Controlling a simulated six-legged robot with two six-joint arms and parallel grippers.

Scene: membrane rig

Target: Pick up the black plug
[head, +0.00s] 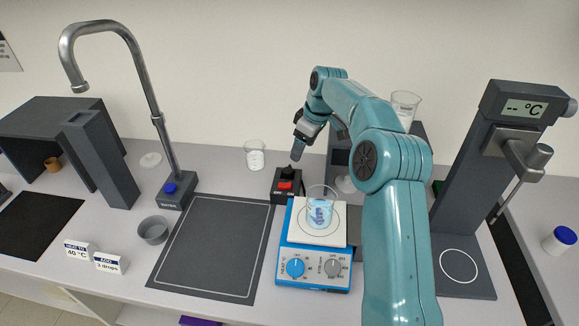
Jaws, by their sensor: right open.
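A black plug (288,172) appears to sit on top of a small dark switch box (281,195) with a red rocker switch, at the middle of the bench. My right gripper (297,157) is open and points down just above the plug. Its fingers overlap the area right behind the plug, so I cannot tell whether they touch it. The right arm comes in from the right front. My left gripper is not in view.
A blue hotplate (314,262) with a beaker of blue liquid (321,208) stands in front of the switch box. A glass beaker (254,155) is behind left. A tall faucet (157,120) and dark mat (210,250) lie left; a thermometer stand (470,190) is right.

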